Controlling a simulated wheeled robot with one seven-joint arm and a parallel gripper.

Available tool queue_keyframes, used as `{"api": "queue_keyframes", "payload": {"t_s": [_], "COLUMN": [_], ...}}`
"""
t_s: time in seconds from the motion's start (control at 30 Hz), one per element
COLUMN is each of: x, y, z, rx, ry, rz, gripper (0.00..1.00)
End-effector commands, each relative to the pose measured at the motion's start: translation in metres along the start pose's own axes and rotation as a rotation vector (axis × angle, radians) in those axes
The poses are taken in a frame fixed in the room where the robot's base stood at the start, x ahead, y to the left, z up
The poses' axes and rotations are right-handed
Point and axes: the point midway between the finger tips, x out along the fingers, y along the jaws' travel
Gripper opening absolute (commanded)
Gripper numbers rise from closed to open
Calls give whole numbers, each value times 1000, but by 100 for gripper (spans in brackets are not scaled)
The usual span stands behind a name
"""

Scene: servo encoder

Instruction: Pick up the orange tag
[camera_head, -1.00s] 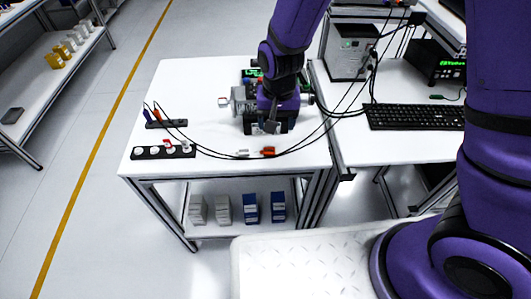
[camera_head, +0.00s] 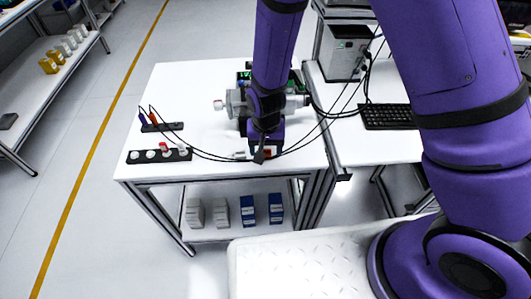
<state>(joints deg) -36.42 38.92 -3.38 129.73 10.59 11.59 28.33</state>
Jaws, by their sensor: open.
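The orange tag (camera_head: 268,154) is on a black cable near the front edge of the white table (camera_head: 215,172). Only a small part of it shows, as my gripper covers most of it from above. My gripper (camera_head: 261,154) points down directly over the tag, its jaws open. I cannot tell whether the fingers are around the tag or still above it. A white tag (camera_head: 240,155) lies on the cable just to the left of the gripper.
A grey motor assembly (camera_head: 237,101) stands just behind my gripper. Black socket strips (camera_head: 160,156) with plugs are at the left of the table. Black cables loop across the top towards the keyboard (camera_head: 388,116) on the right-hand desk. The table's middle left is clear.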

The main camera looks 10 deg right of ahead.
Motion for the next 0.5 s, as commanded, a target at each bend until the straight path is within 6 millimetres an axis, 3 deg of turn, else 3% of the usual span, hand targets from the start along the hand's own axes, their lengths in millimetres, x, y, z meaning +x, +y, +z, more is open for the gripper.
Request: {"api": "queue_keyframes", "payload": {"t_s": [0.2,0.5], "x": [24,27], "y": [0,-1], "z": [-1,-1], "rx": [1,1], "ry": [-2,0], "rz": [0,-1], "gripper": [66,66]}}
